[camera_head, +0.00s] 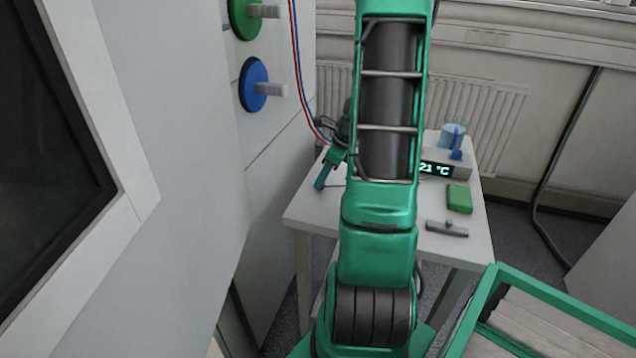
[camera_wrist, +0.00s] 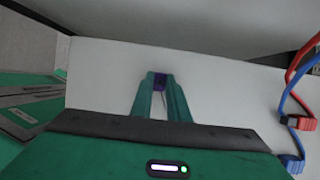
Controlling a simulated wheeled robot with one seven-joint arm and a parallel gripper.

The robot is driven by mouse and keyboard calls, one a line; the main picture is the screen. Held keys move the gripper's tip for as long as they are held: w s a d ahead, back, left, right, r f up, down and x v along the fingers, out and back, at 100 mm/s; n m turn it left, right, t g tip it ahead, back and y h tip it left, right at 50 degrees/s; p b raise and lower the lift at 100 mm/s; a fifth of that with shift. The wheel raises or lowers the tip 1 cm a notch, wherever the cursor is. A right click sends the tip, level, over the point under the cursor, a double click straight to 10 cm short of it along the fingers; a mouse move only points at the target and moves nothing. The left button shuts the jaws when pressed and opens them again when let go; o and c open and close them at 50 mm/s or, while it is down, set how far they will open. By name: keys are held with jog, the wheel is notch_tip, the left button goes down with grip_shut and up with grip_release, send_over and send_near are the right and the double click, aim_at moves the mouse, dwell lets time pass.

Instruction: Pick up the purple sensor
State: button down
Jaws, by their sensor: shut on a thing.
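The purple sensor (camera_wrist: 159,82) shows as a small dark purple piece between the fingertips of my gripper (camera_wrist: 160,88) in the wrist view. My gripper is shut on it, with the white table top behind. A thin pale line runs between the fingers, below the sensor. In the head view my gripper (camera_head: 326,172) is at the left side of the white table (camera_head: 310,213), partly behind my arm. The sensor cannot be made out in that view. I cannot tell whether it touches the table.
A display box (camera_head: 437,169) reading 21 °C, a beaker (camera_head: 452,136), a green block (camera_head: 459,198) and a grey T-shaped piece (camera_head: 447,228) are on the table's right side. Red (camera_wrist: 300,122) and blue (camera_wrist: 293,163) cable plugs lie right of my gripper. A wall stands at left.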

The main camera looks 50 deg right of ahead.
jog(key=shift+r, duration=0.45)
jog(key=r, duration=0.3)
jog(key=shift+a+r, duration=0.4)
jog(key=a+r, duration=0.6)
jog(key=a, duration=0.5)
jog(key=shift+s+r, duration=0.15)
jog(key=shift+s, duration=0.15)
